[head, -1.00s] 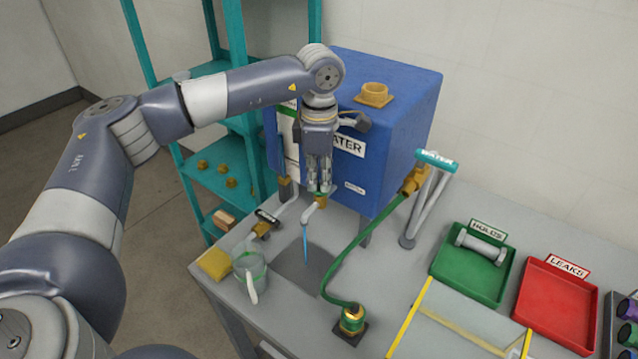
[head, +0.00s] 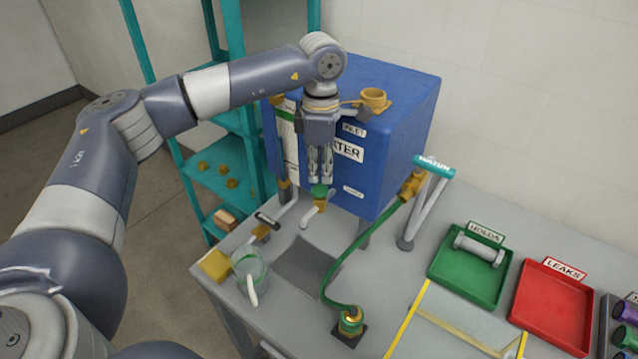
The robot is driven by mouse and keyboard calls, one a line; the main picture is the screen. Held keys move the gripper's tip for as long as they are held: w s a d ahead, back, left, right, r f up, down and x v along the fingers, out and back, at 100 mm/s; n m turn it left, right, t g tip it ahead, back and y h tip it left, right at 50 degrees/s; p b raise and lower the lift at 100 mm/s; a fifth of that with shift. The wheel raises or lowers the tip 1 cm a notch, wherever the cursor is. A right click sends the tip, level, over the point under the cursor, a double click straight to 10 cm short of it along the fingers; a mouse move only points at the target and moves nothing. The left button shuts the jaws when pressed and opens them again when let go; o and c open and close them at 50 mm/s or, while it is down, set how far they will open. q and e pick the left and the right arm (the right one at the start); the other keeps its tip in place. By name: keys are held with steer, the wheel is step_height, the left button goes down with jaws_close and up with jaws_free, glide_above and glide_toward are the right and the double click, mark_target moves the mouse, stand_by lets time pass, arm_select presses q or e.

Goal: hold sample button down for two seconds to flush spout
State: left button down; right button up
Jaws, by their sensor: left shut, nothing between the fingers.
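The green sample button (head: 319,191) sits on top of a brass sample valve at the front of the blue water tank (head: 385,150). A pale spout (head: 310,214) angles down from the valve, and no stream shows below it. My left gripper (head: 320,180) points down just above the button, fingers together and empty. A small gap seems to separate the fingertips from the button, but contact is hard to judge. My right gripper is out of view.
A clear jug (head: 250,268) and yellow sponge (head: 215,265) stand at the table's left edge. A green hose (head: 365,238) runs from the tank to a brass fitting. A green tray (head: 465,280) and red tray (head: 553,310) lie right. A teal shelf (head: 215,175) stands behind left.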

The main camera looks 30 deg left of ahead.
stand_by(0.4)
arm_select(q)
steer(key=shift+w+d+r+p, duration=0.1)
steer(key=shift+r+p, duration=0.65)
steer(key=shift+r, duration=0.45)
steer(key=shift+w+d+r+p, duration=0.1)
steer(key=shift+r+p, duration=0.65)
steer(key=shift+r, duration=0.45)
steer(key=shift+a, duration=0.1)
steer(key=shift+s, duration=0.1)
